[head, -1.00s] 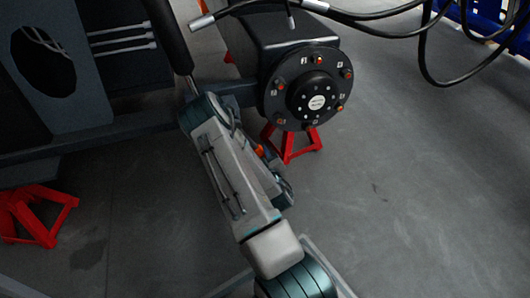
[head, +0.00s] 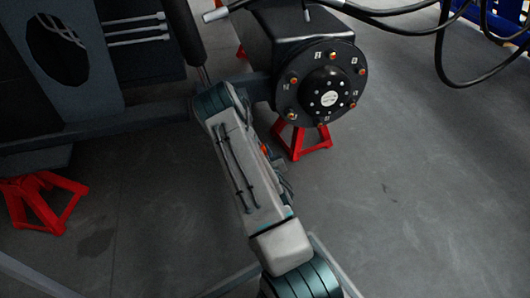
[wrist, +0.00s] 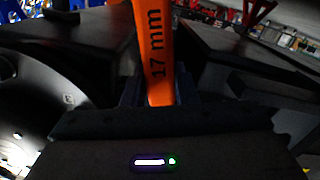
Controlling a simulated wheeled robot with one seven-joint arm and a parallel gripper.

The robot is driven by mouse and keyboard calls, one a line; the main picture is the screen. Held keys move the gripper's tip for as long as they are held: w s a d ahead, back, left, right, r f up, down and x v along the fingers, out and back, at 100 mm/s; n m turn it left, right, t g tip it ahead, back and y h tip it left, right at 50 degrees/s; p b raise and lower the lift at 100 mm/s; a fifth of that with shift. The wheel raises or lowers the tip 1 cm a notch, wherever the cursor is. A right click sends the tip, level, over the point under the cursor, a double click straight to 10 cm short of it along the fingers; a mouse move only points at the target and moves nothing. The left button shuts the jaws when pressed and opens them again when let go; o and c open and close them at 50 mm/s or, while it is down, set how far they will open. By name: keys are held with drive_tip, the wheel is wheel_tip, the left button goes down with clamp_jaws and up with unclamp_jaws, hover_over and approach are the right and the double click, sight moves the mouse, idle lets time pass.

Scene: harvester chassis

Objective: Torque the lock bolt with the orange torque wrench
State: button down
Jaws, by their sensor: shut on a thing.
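My gripper (wrist: 160,98) is shut on the orange torque wrench (wrist: 155,45), which is marked "17 mm" and runs up out of the wrist view. The wrench's working end is out of that view. In the head view my arm hides the gripper, and only a small orange patch shows beside the arm. The round black hub (head: 320,113) carries several orange-tipped bolts around its rim, with number labels. I cannot tell which is the lock bolt. A dark round surface with a label, seemingly the hub (wrist: 40,95), shows at the left of the wrist view.
A red stand (head: 300,143) is under the hub, and another red stand (head: 42,203) is at the left. Black hoses (head: 440,60) hang at the upper right. The dark chassis frame (head: 100,130) fills the upper left. Grey floor (head: 430,200) is open at right.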

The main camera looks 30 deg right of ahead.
drive_tip(key=shift+a, duration=0.1)
drive_tip(key=shift+w+a+f+m, duration=0.15)
drive_tip(key=shift+w+a+m, duration=0.05)
drive_tip(key=shift+a+m, duration=0.45)
drive_tip(key=v, duration=1)
drive_tip(key=shift+s+f, duration=0.3)
drive_tip(key=shift+s, duration=0.05)
idle(0.7)
drive_tip(key=shift+a, duration=0.1)
idle(1.1)
